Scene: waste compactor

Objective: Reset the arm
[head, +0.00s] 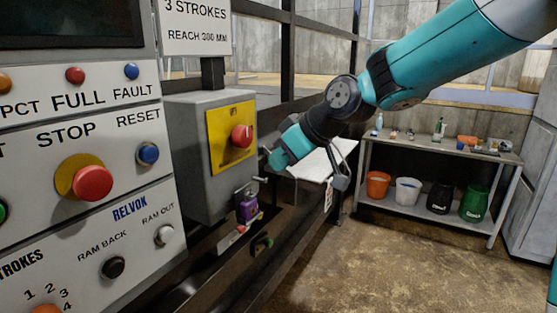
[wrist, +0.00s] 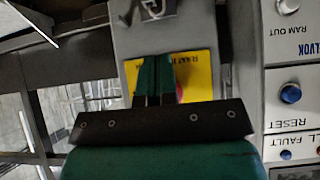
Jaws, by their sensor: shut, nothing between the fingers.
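No contact with the box is visible.
A control panel (head: 130,185) with several buttons stands at left. A purple padlock (head: 247,206) hangs below the box. A white sheet (head: 312,165) lies behind my gripper. A shelf bench (head: 440,153) with buckets stands at back right. The floor in front is clear.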

